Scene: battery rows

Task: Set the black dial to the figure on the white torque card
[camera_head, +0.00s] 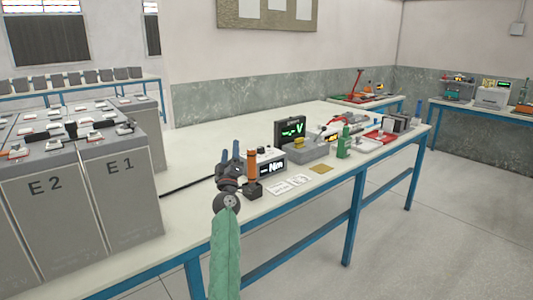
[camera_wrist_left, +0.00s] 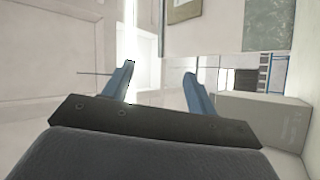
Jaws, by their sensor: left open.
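A grey box with a lit display reading "Nm" (camera_head: 272,167) stands on the long bench. Small dark parts show on its top, too small to tell which is the black dial. White cards lie in front of it, one on the left (camera_head: 279,187) and one on the right (camera_head: 299,180); their figures are unreadable. My left gripper (camera_head: 230,149) is left of the box, pointing upward, with its blue fingers apart and empty. The wrist view also shows the open left gripper (camera_wrist_left: 160,69) with nothing between its fingers. My right gripper is not in view.
An orange-handled tool (camera_head: 252,164) stands in a black holder (camera_head: 252,191) close to my left gripper. A green-lit "V" meter (camera_head: 290,129), a grey tray (camera_head: 306,150) and a green bottle (camera_head: 343,145) are farther along. Large grey battery blocks (camera_head: 122,185) stand at left.

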